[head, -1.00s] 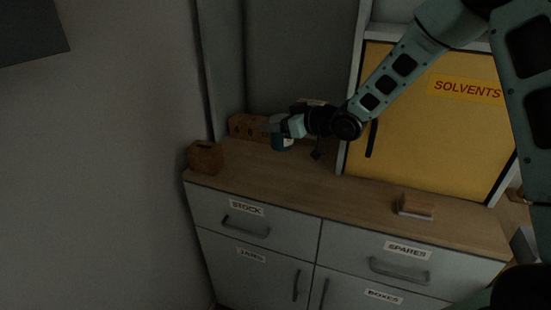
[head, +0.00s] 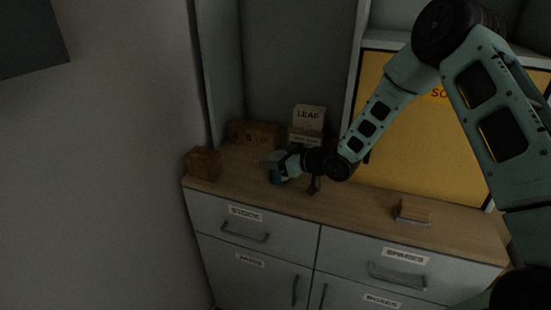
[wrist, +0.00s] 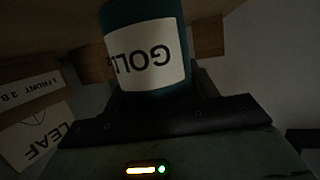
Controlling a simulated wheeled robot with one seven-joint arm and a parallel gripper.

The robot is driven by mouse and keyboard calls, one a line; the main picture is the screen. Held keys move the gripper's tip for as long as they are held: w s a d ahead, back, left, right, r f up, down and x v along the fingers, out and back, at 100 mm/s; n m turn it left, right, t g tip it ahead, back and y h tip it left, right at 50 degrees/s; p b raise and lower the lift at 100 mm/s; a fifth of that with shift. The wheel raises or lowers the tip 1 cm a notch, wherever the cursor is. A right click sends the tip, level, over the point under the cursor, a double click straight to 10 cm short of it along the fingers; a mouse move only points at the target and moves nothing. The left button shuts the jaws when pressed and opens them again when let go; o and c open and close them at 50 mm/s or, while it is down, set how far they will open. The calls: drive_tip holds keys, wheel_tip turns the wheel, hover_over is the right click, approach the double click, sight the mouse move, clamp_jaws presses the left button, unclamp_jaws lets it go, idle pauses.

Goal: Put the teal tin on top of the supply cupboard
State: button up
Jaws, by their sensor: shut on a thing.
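My gripper (head: 271,166) is shut on the teal tin (head: 275,177), at the left part of the wooden counter. In the wrist view the tin (wrist: 130,13) is teal with a white label, upside down there, reading "GOL" and partly cut off. The dark jaws are at its end. In the head view the tin is small and partly hidden by my gripper; I cannot tell whether it touches the counter. No label in view reads "supply"; a yellow cupboard (head: 415,145) marked as solvents stands on the counter at the right.
The counter (head: 350,193) tops grey drawers and doors labelled STOCK, SPARES and BOXES. A brown box (head: 204,163) stands at its left end.

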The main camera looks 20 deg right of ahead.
drive_tip(key=shift+f, duration=0.1)
drive_tip(key=o, duration=1.1)
drive_tip(key=shift+r, duration=0.2)
drive_tip(key=b+v, duration=0.2)
drive_tip(key=v, duration=1)
drive_tip(key=s+a+g+h, duration=0.3)
drive_tip(key=a, duration=0.3)
drive_tip(key=s+a+r+g+h, duration=0.1)
drive_tip(key=s+a+g+h, duration=0.1)
drive_tip(key=s, duration=0.8)
drive_tip(key=s+a+r+g+h, duration=0.2)
drive_tip(key=s+g, duration=0.1)
drive_tip(key=s, duration=0.7)
drive_tip(key=s+a+r+g+h, duration=0.1)
drive_tip(key=s+a+g, duration=0.1)
drive_tip(key=s, duration=0.9)
drive_tip(key=shift+r+g+h, duration=0.4)
drive_tip(key=shift+g, duration=0.2)
